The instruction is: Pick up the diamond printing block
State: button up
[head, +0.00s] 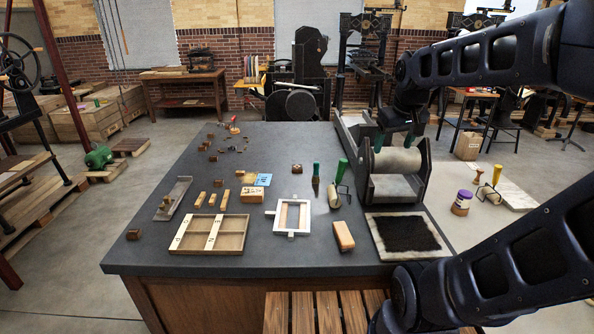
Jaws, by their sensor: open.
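Several small brown blocks (213,158) lie scattered on the dark table at its back left. Another small brown block with a darker top (297,168) sits near the middle, and one more (133,234) sits near the left edge. Their faces are too small to tell which is the diamond printing block. My gripper (394,141) is at the right, pointing down with green fingertips apart, in front of or above the roller press. It looks empty and is well to the right of the small blocks.
The table (260,140) also holds a wooden compartment tray (243,235), a white frame (271,222), a black inked slab (408,233), a tan block (343,236) and a green-handled roller (342,172). The roller press (398,162) stands tall at the right.

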jog(key=w+a+r+n+g, duration=0.1)
jog(key=w+a+n, duration=0.1)
jog(key=w, duration=0.5)
jog(key=w+a+r+n, duration=0.1)
jog(key=w+a+n, duration=0.2)
jog(key=w, duration=0.5)
jog(key=n+g, duration=0.3)
jog(key=n, duration=0.8)
send_over(297, 166)
notch_tip(297, 166, down, 23)
jog(key=f, duration=0.5)
jog(key=shift+s+a, duration=0.2)
jog(key=shift+a, duration=0.1)
jog(key=shift+d+f, duration=0.15)
jog(key=shift+f, duration=1.3)
jog(key=shift+d+f, duration=0.15)
jog(key=shift+f, duration=1.25)
jog(key=shift+c, duration=0.2)
jog(key=c, duration=1)
